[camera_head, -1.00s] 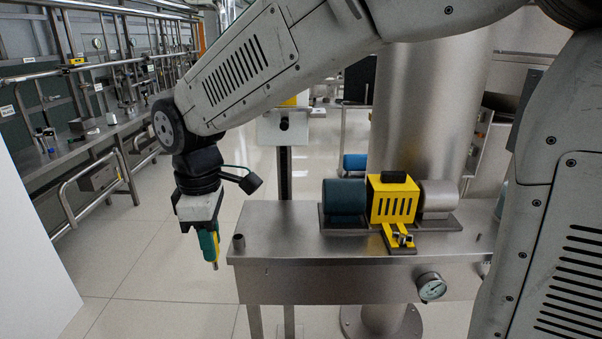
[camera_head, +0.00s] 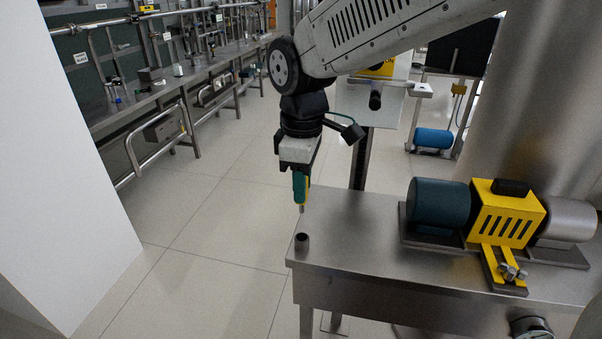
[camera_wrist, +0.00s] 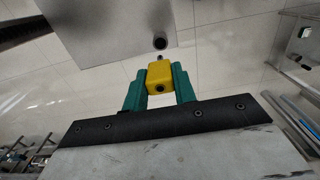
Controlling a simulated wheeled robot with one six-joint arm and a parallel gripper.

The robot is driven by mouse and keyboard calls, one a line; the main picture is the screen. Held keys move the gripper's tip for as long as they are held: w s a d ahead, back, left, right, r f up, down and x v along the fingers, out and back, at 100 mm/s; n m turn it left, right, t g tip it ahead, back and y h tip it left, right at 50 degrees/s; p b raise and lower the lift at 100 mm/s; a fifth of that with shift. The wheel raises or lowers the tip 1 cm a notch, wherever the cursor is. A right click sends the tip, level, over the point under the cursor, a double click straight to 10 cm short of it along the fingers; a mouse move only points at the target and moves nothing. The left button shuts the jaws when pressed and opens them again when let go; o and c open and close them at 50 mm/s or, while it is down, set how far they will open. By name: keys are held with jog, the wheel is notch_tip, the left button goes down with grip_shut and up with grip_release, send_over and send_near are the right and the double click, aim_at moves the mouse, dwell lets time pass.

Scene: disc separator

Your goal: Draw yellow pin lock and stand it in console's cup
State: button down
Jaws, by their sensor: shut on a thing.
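My gripper (camera_head: 300,188) points down, its green fingers shut on the yellow pin lock (camera_wrist: 160,80). In the wrist view the yellow block sits between both fingers, with a short dark pin end beyond it. In the head view the pin lock is mostly hidden by the fingers, with its narrow tip showing below them. The cup (camera_head: 302,242) is a short dark open tube at the near left corner of the steel console (camera_head: 350,235). The pin tip appears above the cup in the head view, apart from it. The cup (camera_wrist: 160,41) also shows just beyond the pin in the wrist view.
A yellow housing (camera_head: 505,215) between a teal motor (camera_head: 438,202) and a steel cylinder (camera_head: 568,220) stands on the console's right. A gauge (camera_head: 531,327) is on its front. A long workbench (camera_head: 150,98) runs at back left. Floor left of the console is clear.

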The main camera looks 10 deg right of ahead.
dwell(0.3)
jog(key=shift+f, duration=2.75)
jog(key=shift+f, duration=0.75)
jog(key=shift+f, duration=1.2)
jog(key=c, duration=1.1)
grip_release()
jog(key=shift+f, duration=0.1)
jog(key=shift+o, duration=0.2)
